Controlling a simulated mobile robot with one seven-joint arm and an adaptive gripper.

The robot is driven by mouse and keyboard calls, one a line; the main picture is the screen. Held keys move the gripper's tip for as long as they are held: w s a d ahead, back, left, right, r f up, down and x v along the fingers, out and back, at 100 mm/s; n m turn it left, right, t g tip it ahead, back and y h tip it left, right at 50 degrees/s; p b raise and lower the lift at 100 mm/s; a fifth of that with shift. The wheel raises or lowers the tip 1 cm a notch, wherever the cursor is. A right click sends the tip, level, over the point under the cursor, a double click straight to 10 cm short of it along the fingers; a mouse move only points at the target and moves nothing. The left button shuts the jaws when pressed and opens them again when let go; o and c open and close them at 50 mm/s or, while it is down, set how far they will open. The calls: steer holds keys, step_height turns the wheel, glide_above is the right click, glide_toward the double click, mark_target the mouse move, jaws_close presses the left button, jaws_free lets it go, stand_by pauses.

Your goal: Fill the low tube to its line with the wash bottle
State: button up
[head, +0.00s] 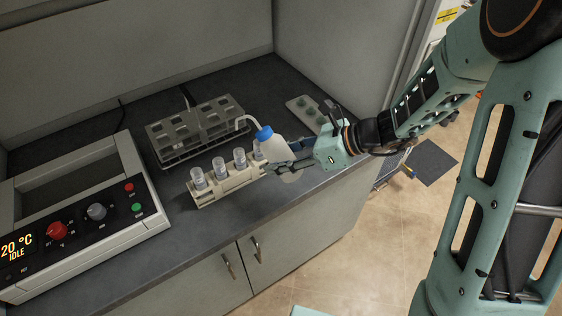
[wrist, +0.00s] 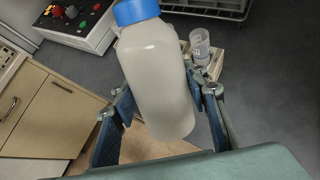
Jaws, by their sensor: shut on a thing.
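The wash bottle (head: 272,148) is a white bottle with a blue cap and a bent pale spout that points left in the head view. My gripper (head: 288,160) is shut on it and holds it at the right end of the tube rack (head: 233,184). In the wrist view the bottle (wrist: 160,80) stands tilted between my gripper's fingers (wrist: 165,115). The rack holds several clear tubes, among them one at the left (head: 198,178); the bottle partly hides the rightmost one. One tube (wrist: 199,42) shows beside the bottle in the wrist view. The liquid levels are too small to compare.
A device with knobs and a "20 °C IDLE" display (head: 75,235) is at the left. A pale tray with green round items (head: 308,110) lies at the back right. The dark counter's front is clear.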

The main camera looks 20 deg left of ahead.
mark_target(289, 154)
steer(key=shift+s+d+r+n+y+b, duration=0.15)
steer(key=shift+d+r+y+b, duration=0.3)
steer(key=shift+y+b, duration=0.85)
steer(key=shift+d+r+n+y+b, duration=0.1)
steer(key=shift+d+r+y+b, duration=0.45)
steer(key=shift+b, duration=1.5)
steer(key=shift+s+d+r+n+y+b, duration=0.15)
steer(key=shift+d+r+y+b, duration=0.2)
steer(key=shift+y+b, duration=1)
steer(key=shift+d+r+t+y+b, duration=0.25)
steer(key=shift+r+b, duration=0.35)
steer(key=shift+b, duration=0.55)
steer(key=shift+w, duration=0.1)
